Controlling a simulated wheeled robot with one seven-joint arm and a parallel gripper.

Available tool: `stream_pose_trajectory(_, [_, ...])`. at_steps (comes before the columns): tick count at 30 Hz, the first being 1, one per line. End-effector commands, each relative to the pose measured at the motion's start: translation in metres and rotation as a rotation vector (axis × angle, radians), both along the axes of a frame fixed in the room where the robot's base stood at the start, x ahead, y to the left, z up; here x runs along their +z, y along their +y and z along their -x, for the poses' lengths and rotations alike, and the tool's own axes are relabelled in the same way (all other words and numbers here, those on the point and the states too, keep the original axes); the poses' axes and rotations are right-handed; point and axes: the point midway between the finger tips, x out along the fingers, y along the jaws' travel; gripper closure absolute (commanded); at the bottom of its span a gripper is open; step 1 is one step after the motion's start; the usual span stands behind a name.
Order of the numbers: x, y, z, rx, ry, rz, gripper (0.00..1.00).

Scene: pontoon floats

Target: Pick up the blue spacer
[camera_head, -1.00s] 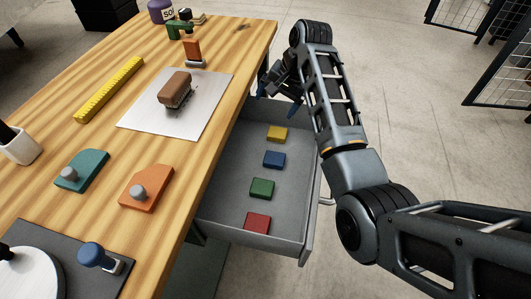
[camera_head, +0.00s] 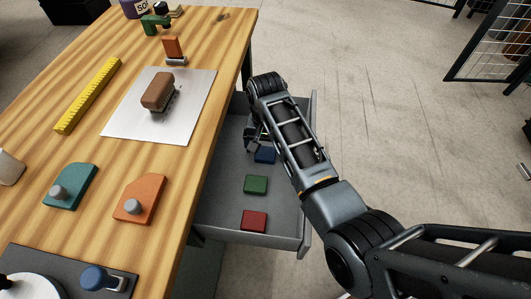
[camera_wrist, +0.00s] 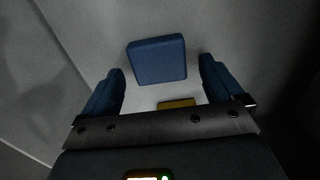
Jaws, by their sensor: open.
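The blue spacer (camera_head: 265,155) is a flat square block lying on the floor of the open drawer (camera_head: 227,205), partly covered by my arm in the head view. In the wrist view the blue spacer (camera_wrist: 157,60) lies ahead of my open gripper (camera_wrist: 160,88), roughly centred between the two blue-tipped fingers and a little beyond them. My gripper is empty and does not appear to touch it. In the head view my gripper (camera_head: 252,140) is over the drawer, mostly hidden by my wrist.
A green block (camera_head: 256,185) and a red block (camera_head: 254,220) lie nearer in the drawer. A yellow block (camera_wrist: 177,104) shows close to my gripper in the wrist view. The wooden table (camera_head: 150,165) borders the drawer on the left; drawer walls surround the blocks.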

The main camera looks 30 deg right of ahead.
Motion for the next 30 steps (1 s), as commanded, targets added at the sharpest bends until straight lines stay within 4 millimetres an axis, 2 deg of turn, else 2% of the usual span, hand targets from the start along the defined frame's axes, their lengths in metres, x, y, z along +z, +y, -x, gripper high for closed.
stream_pose_trajectory(3, [-0.0073, 0.0, 0.0002, 0.0, 0.0, 0.0, 0.06])
stream_pose_trajectory(10, [-0.0077, -0.0001, -0.0001, 0.0, -0.001, -0.001, 0.07])
stream_pose_trajectory(27, [-0.0074, -0.0001, -0.0002, 0.0, -0.001, -0.001, 0.62])
stream_pose_trajectory(30, [-0.0072, -0.0001, -0.0002, 0.0, -0.001, -0.001, 0.67])
